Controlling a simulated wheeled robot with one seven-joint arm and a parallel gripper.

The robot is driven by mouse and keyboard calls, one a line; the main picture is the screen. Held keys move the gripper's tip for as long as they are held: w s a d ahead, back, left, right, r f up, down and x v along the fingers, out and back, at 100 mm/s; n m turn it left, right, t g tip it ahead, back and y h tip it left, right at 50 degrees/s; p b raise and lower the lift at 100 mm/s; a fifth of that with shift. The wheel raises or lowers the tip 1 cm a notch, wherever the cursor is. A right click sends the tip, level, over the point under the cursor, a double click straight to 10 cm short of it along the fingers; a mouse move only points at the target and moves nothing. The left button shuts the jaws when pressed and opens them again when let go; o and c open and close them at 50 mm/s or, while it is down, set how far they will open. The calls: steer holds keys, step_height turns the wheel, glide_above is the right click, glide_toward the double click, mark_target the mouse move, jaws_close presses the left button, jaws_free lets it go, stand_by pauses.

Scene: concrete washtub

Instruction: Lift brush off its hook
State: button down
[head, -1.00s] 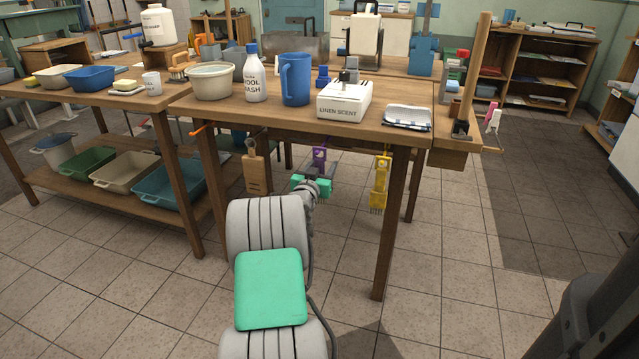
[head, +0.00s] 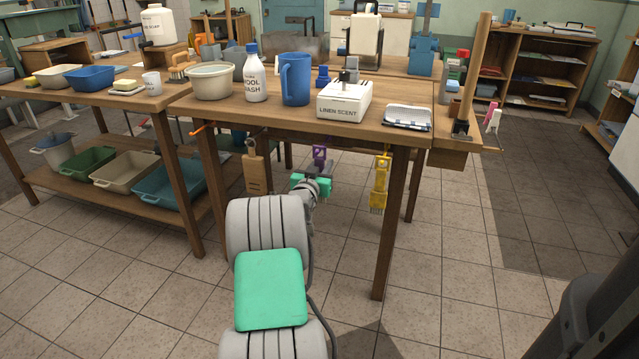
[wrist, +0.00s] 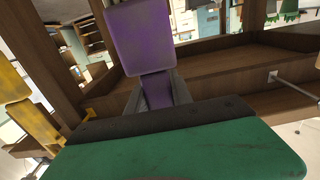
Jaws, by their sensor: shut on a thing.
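A purple brush (head: 319,155) is under the front edge of the table in the head view. Its purple upper part (wrist: 139,40) is large in the wrist view, with a narrower neck below it. My gripper (head: 312,183) is at this brush below the tabletop, with grey fingers closed around the neck. The green and dark block in front in the wrist view hides the lower part of the brush. Its hook is not clearly visible, so I cannot tell whether the brush still touches it.
A yellow brush (head: 379,184) hangs to the right and a tan wooden brush (head: 255,172) to the left. The table leg (head: 392,225) stands right of my arm. The tabletop (head: 262,110) above holds a blue jug (head: 295,80) and a white box (head: 343,98).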

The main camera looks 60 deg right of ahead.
steer(key=shift+r, duration=0.35)
steer(key=s+a+b, duration=0.1)
steer(key=a+b, duration=0.1)
steer(key=a, duration=0.9)
steer(key=shift+s+r+b, duration=0.3)
steer(key=shift+s+r, duration=0.05)
steer(key=shift+s, duration=0.05)
stand_by(0.5)
